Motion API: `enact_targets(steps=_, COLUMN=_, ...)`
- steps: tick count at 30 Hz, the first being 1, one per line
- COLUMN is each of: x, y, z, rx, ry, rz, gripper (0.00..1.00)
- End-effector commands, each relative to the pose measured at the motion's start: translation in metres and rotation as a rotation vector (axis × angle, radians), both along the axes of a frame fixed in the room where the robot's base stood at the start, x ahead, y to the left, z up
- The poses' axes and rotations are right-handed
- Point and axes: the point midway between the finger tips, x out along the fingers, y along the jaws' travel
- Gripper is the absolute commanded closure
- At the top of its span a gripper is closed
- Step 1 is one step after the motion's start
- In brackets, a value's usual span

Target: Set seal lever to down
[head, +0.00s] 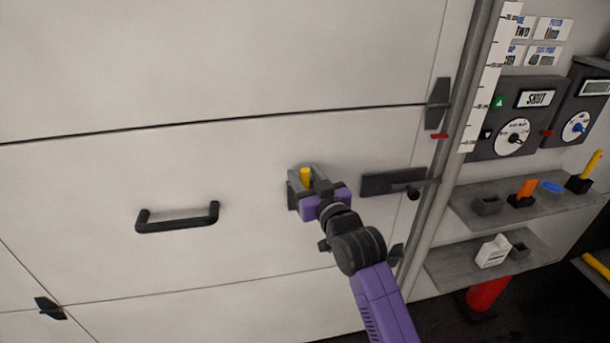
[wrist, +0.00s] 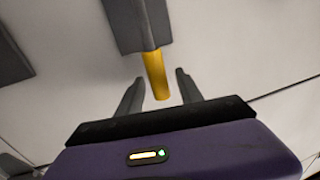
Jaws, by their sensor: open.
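The seal lever is a yellow handle (head: 306,175) on a grey mount (head: 293,194) fixed to the white panel door. In the wrist view the yellow handle (wrist: 156,75) sticks out from the grey mount (wrist: 138,25), its free end lying between my two fingers. My gripper (wrist: 158,92) is open, with one dark finger on each side of the handle; a gap shows on both sides. In the head view my gripper (head: 308,186) is right at the lever and hides part of its mount.
A black pull handle (head: 178,217) sits on the door to the left. A dark latch bar (head: 394,183) is close on the right, beside a vertical pipe (head: 440,170). Shelves (head: 520,205) with small items and dial boxes (head: 515,118) stand further right.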

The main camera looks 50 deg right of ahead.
Motion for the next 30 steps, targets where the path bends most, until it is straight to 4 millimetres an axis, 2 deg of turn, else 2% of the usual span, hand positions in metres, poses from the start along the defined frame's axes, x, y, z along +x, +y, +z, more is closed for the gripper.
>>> enact_targets(steps=2, x=-0.0001, y=0.0, z=-0.0001, rx=0.0, ry=0.0, rz=0.0, gripper=0.57)
enact_targets(steps=3, x=-0.0002, y=0.0001, z=-0.0001, rx=0.0, ry=0.0, rz=0.0, gripper=0.61)
enact_targets(steps=9, x=-0.0003, y=0.0001, z=-0.0001, rx=0.0, ry=0.0, rz=0.0, gripper=1.0)
enact_targets(steps=30, x=-0.0005, y=0.0001, z=-0.0001, rx=0.0, ry=0.0, rz=0.0, gripper=1.0)
